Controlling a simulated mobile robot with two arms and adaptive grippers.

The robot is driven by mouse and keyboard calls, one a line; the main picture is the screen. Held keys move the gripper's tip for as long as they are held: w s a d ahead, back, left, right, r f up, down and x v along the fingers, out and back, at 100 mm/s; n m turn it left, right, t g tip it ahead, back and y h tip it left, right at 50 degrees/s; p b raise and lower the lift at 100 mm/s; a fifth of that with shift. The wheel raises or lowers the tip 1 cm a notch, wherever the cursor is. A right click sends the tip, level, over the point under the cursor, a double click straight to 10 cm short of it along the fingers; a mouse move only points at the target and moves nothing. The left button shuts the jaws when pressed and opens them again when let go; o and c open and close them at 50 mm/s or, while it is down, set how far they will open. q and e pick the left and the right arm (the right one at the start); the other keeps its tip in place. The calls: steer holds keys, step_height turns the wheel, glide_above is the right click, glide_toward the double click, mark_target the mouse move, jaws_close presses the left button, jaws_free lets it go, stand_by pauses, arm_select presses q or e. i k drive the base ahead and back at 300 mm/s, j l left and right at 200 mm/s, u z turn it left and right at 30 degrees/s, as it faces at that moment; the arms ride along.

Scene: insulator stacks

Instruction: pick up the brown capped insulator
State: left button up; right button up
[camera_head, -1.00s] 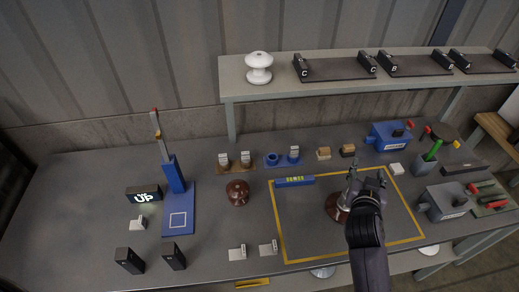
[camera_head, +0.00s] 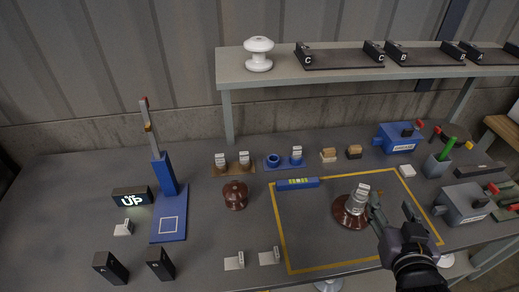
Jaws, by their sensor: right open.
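The brown capped insulator (camera_head: 343,215) stands inside the yellow-outlined area of the table, a brown disc with a grey metal cap and a small pale tag on top. My right gripper (camera_head: 393,209) is just right of it and slightly nearer to me. Its fingers are spread and nothing is between them. The left finger is close to the insulator's cap; I cannot tell whether they touch. A second brown insulator (camera_head: 236,196) with no grey cap visible sits left of the outlined area. My left gripper is not in view.
A blue level (camera_head: 297,183) lies at the outline's upper left corner. A grey box (camera_head: 464,204) and a cup (camera_head: 437,166) stand at the right. A blue stand (camera_head: 169,216) is at the left. The back shelf (camera_head: 300,87) holds a white insulator (camera_head: 259,55) and dark racks.

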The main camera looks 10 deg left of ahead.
mark_target(351, 212)
steer(key=i+l, duration=0.45)
steer(key=l+u, duration=0.15)
steer(key=u, duration=1.5)
steer(key=k, duration=1.45)
steer(key=l, duration=0.1)
